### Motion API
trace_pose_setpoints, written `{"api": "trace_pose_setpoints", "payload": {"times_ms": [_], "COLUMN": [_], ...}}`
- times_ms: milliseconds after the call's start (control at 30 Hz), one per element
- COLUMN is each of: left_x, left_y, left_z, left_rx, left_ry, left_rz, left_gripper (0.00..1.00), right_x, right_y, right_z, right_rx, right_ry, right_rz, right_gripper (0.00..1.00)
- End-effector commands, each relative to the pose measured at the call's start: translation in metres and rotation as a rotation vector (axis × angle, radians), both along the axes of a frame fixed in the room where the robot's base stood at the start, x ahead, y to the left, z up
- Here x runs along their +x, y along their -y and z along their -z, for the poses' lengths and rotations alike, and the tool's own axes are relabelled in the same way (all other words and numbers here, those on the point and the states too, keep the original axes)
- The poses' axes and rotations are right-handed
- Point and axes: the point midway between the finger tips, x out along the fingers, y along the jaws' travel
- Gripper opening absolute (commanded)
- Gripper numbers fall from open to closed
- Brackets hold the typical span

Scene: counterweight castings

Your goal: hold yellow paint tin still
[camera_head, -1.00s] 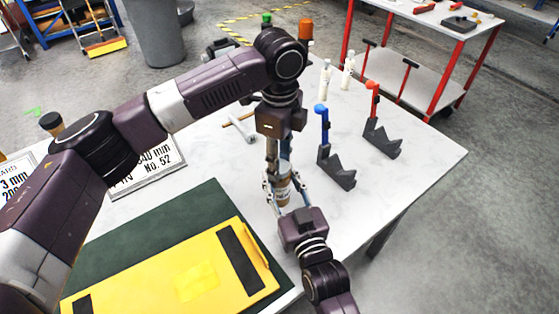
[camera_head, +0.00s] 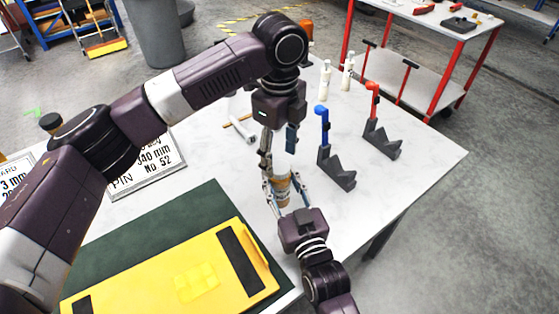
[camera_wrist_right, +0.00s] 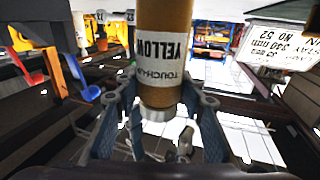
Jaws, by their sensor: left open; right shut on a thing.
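The yellow paint tin (camera_head: 283,190) stands upright near the table's front edge, brownish-yellow with a pale label band. In the right wrist view, the tin (camera_wrist_right: 165,25) shows a label reading "YELLOW" and "TOUCH-UP". My right gripper (camera_head: 283,199) reaches in from the front and is shut on the tin, one finger on each side; its fingers (camera_wrist_right: 160,110) also show in the wrist view. My left gripper (camera_head: 279,154) points down just above the tin, its fingers apart. A pale piece shows between them at the tin's top; its contact with the fingers is unclear.
Dark V-shaped stands with a blue-topped tool (camera_head: 322,125) and a red-topped tool (camera_head: 371,105) stand to the right. White bottles (camera_head: 325,80) stand behind. A yellow case (camera_head: 170,275) lies on a green mat (camera_head: 207,200) at front left. The table's right side is clear.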

Motion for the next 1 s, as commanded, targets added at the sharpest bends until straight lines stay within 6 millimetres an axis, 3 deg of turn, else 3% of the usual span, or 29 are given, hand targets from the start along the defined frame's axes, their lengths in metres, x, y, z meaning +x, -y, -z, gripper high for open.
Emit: {"api": "trace_pose_setpoints", "payload": {"times_ms": [200,400,567,833,867,1000], "left_x": [0.001,0.001,0.0,0.0,0.0,0.0], "left_y": [0.001,0.001,0.0,0.0,0.0,0.0], "left_z": [-0.05,-0.082,-0.093,-0.094,-0.094,-0.094], "left_rx": [-0.002,-0.001,0.0,-0.001,-0.001,-0.001], "left_ry": [0.005,0.002,0.001,0.001,0.001,0.001], "left_rz": [0.001,0.0,0.0,0.001,0.001,0.001], "left_gripper": [0.54,0.54,0.54,0.54,0.54,0.54], "right_x": [0.0,0.0,0.0,0.0,0.0,0.0], "right_y": [0.0,0.0,0.0,0.0,0.0,0.0], "right_z": [0.0,0.0,0.0,0.0,0.0,0.0], "right_rx": [0.0,0.0,0.0,0.0,0.0,0.0], "right_ry": [-0.001,-0.001,-0.001,-0.001,-0.001,-0.001], "right_rz": [0.0,0.0,0.0,0.0,0.0,0.0], "right_gripper": [0.0,0.0,0.0,0.0,0.38,0.53]}}
